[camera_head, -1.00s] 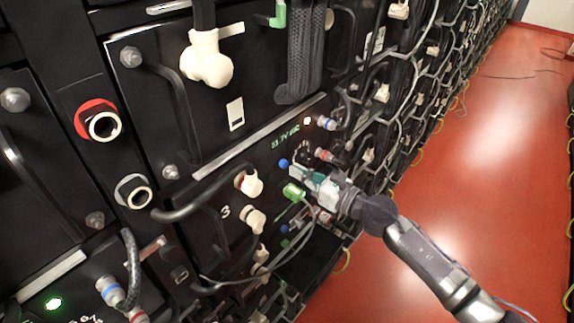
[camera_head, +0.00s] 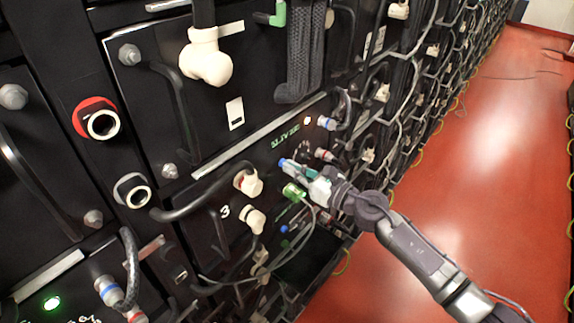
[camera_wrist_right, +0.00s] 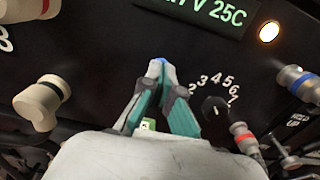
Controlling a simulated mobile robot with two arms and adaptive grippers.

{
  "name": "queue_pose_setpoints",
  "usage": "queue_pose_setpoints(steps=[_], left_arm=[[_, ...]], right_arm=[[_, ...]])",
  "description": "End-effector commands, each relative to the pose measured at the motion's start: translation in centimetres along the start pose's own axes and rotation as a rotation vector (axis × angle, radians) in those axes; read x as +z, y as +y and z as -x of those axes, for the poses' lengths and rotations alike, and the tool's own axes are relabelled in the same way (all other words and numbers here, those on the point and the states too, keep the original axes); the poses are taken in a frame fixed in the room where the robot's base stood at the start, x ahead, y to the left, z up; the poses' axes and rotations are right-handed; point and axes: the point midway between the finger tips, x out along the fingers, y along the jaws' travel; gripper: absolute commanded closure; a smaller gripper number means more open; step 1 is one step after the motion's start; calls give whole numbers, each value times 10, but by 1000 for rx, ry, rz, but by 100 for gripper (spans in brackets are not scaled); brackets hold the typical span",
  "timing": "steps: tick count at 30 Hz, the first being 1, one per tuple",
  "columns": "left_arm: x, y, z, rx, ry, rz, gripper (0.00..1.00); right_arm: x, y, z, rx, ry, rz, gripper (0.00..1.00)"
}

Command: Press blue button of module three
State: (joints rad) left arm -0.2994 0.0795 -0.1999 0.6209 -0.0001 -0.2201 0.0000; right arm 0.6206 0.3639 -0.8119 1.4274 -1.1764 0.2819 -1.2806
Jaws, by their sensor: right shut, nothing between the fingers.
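Module three, marked "3" (camera_head: 225,211), is a black panel in the middle of the head view with a green display (camera_head: 285,136). The blue button (camera_head: 283,163) is left of my right gripper's fingertips. In the right wrist view only a bit of the blue button (camera_wrist_right: 160,61) shows, just beyond the tips. My right gripper (camera_head: 290,166) is shut and empty, its tips at the button; it also shows in the right wrist view (camera_wrist_right: 161,72). I cannot tell whether the button is pushed in. My left gripper is not in view.
A green plug (camera_head: 293,191) with a cable sits just below the gripper. A rotary dial (camera_wrist_right: 215,108) and a red-ringed connector (camera_wrist_right: 243,135) are to its right. Beige plugs (camera_head: 249,182) stick out at left. The red floor (camera_head: 480,150) is clear at right.

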Motion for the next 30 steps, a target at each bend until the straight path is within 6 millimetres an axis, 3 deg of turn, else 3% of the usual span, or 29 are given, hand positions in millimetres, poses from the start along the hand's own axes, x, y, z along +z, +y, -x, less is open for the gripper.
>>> queue_pose_setpoints(steps=[11,30], left_arm=[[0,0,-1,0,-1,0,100],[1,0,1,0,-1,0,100]], right_arm=[[0,-1,-2,-1,0,1,100],[0,0,49,0,1,2,100]])
